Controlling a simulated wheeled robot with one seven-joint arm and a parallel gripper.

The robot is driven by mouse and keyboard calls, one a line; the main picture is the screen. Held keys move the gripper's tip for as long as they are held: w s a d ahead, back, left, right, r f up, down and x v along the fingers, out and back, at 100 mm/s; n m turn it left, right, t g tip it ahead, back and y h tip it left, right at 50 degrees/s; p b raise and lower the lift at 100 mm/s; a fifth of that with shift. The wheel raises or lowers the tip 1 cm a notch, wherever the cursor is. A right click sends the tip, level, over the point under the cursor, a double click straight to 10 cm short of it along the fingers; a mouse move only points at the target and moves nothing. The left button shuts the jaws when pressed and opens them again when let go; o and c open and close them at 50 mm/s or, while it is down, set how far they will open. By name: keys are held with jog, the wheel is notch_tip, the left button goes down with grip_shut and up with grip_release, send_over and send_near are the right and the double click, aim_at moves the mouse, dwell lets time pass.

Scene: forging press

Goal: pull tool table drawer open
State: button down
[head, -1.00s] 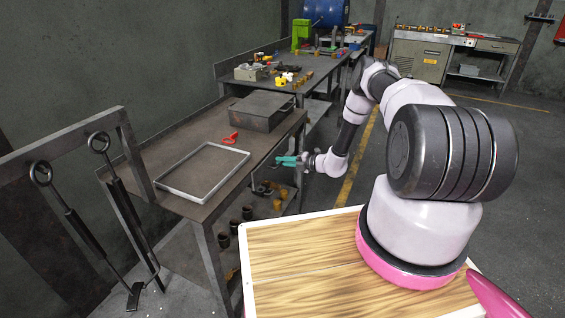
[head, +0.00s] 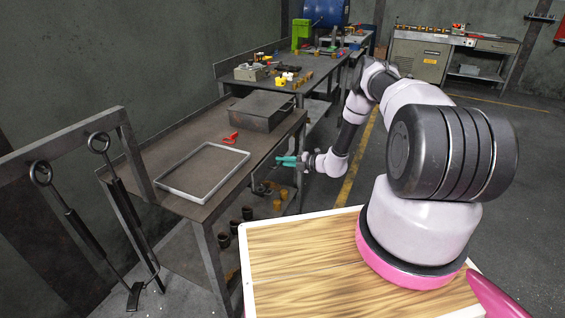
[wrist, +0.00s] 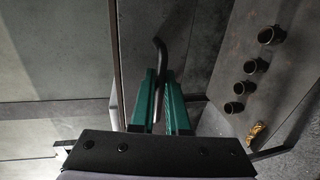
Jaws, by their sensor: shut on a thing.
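The tool table (head: 178,145) is a grey metal table at the left in the head view. My gripper (head: 281,160), with green fingers, is at the table's right-hand side, just below the level of the top. In the wrist view the two green fingers of my gripper (wrist: 163,85) are shut around a thin dark bent bar, the drawer handle (wrist: 158,55). Its upper end sticks out past the fingertips. The drawer front is not clear in the head view, and I cannot tell how far out the drawer stands.
A grey metal box (head: 262,111), red-handled tool (head: 231,138) and empty rectangular frame (head: 203,172) lie on the tabletop. Dark cups (wrist: 266,35) stand on a lower shelf near my gripper. Long tongs (head: 85,225) hang from a rack at left.

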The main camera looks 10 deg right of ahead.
jog(key=shift+d, duration=0.2)
jog(key=f+v, duration=0.2)
jog(key=v, duration=0.8)
jog(key=f+v, duration=0.2)
jog(key=v, duration=0.9)
jog(key=shift+s+d+f, duration=0.25)
jog(key=shift+s+d, duration=0.15)
jog(key=shift+s, duration=0.05)
jog(key=c, duration=0.9)
grip_release()
jog(key=v, duration=1.1)
jog(key=shift+w, duration=0.1)
